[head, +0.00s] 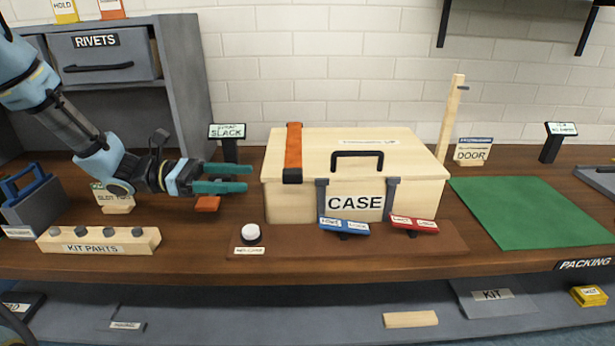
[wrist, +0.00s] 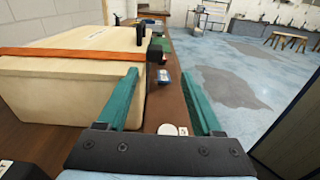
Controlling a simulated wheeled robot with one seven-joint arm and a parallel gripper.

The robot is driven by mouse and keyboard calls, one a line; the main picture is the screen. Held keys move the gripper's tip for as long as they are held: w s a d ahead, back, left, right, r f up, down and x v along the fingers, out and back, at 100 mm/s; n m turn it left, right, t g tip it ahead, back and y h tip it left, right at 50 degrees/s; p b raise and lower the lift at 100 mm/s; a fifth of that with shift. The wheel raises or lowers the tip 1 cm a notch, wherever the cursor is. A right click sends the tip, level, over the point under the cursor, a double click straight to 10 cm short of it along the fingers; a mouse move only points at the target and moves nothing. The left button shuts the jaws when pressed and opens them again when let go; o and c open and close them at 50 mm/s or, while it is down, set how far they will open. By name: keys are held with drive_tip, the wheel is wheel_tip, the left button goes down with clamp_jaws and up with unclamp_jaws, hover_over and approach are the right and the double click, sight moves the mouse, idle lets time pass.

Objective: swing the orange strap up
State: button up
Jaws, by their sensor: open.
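The orange strap (head: 293,150) lies across the left part of the lid of the wooden case (head: 286,207), with a dark end at the lid's front edge. In the wrist view the strap (wrist: 60,52) runs across the case top (wrist: 50,85). My gripper (head: 248,178) is left of the case, open and empty, its teal fingers pointing right toward the case's left side. In the wrist view the gripper (wrist: 172,88) has its fingers wide apart, and the left finger overlaps the case side. Whether it touches cannot be told. An orange piece (head: 207,203) lies below the gripper.
A slack sign (head: 227,131) stands behind the gripper. A white button (head: 251,233) and blue (head: 344,225) and red (head: 413,224) labelled pieces are in front of the case. A kit parts block (head: 98,240) is at left. A green mat (head: 530,210) lies at right.

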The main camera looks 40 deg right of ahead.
sight(292, 171)
drive_tip(key=shift+h, duration=0.3)
drive_tip(key=p+x, duration=0.1)
drive_tip(key=x, duration=0.4)
drive_tip(key=p+x, duration=0.1)
drive_tip(key=x, duration=0.5)
drive_tip(key=shift+w+d+r+p, duration=0.1)
drive_tip(key=shift+w+d+p, duration=0.1)
drive_tip(key=shift+d+p, duration=0.15)
clamp_jaws()
idle(0.7)
